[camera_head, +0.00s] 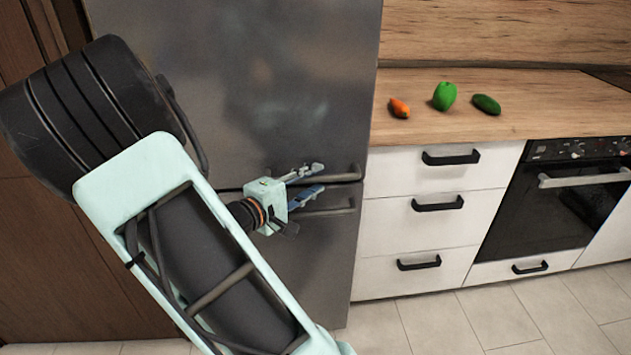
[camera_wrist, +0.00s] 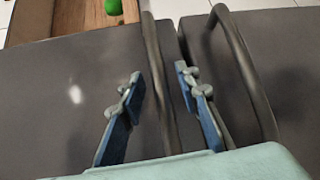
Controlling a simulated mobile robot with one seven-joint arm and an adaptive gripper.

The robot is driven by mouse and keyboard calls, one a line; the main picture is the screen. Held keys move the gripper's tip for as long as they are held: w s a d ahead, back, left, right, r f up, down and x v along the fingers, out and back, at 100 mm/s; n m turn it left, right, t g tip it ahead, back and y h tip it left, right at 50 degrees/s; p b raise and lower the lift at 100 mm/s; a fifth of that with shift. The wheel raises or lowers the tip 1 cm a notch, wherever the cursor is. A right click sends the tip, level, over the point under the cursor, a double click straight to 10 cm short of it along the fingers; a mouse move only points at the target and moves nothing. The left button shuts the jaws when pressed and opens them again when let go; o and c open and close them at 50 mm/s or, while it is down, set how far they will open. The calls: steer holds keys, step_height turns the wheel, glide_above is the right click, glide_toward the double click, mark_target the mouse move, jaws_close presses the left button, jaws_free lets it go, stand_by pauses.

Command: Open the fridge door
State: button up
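The grey fridge (camera_head: 260,80) has an upper and a lower door, split by a horizontal seam. The upper door handle (camera_head: 345,177) and the lower door handle (camera_head: 335,211) are close together at the seam. My gripper (camera_head: 319,179) is open in front of the fridge, its fingers pointing right along the handles. In the wrist view, the upper handle (camera_wrist: 157,70) shows between the two spread fingers of my gripper (camera_wrist: 160,84). The lower handle (camera_wrist: 242,65) lies outside the right finger. Contact with the upper handle cannot be told. Both doors look shut.
A wooden counter (camera_head: 560,110) right of the fridge holds a carrot (camera_head: 399,108), a green round item (camera_head: 444,96) and a cucumber (camera_head: 487,104). White drawers (camera_head: 400,190) and a black oven (camera_head: 550,208) are below. Tiled floor (camera_head: 440,320) in front is clear.

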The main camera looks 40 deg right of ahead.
steer(key=shift+w+d+f, duration=0.1)
steer(key=shift+w+d, duration=0.05)
steer(key=shift+d, duration=0.55)
jaws_close()
